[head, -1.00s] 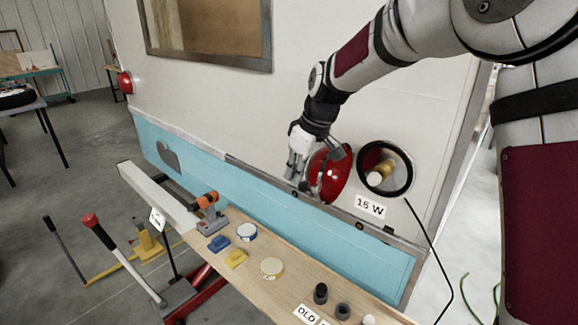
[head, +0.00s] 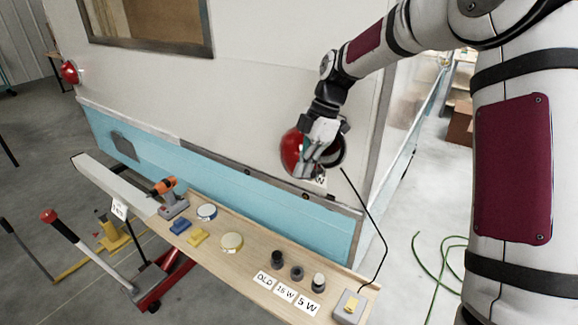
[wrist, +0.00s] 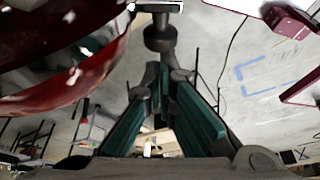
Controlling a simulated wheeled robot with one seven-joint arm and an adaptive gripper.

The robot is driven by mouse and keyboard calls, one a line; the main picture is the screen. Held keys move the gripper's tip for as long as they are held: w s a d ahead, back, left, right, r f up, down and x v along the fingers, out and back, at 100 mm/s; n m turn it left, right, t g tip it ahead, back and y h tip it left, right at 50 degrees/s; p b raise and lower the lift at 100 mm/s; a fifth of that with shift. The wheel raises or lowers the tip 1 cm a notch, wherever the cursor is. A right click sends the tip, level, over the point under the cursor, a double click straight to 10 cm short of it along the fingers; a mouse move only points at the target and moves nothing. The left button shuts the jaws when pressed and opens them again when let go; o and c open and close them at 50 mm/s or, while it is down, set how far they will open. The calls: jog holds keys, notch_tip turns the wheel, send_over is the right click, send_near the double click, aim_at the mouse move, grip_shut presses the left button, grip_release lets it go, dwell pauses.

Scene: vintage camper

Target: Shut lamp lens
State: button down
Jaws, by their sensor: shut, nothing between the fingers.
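The red domed lamp lens (head: 291,151) stands swung out at the left of the round lamp opening in the camper's white wall. The opening's dark rim (head: 343,150) shows just right of my gripper. My gripper (head: 311,170) is shut and empty, in front of the gap between lens and opening. It hides the lens's right part and most of the opening. In the wrist view the red lens (wrist: 75,75) fills the upper left, close beside my gripper's green-padded fingers (wrist: 163,85). I cannot tell whether they touch it.
A wooden bench (head: 262,248) stands below the lamp, with an orange drill (head: 166,187), a round tin (head: 231,242) and several dark cylinders. A black cable (head: 382,225) hangs at the right. A partly hidden label is under the lamp.

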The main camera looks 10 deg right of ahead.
aim_at(325, 170)
jog(key=shift+n, duration=0.3)
jog(key=shift+w+d, duration=0.15)
jog(key=shift+d, duration=1.5)
jog(key=shift+w+d, duration=0.1)
jog(key=shift+d, duration=1.55)
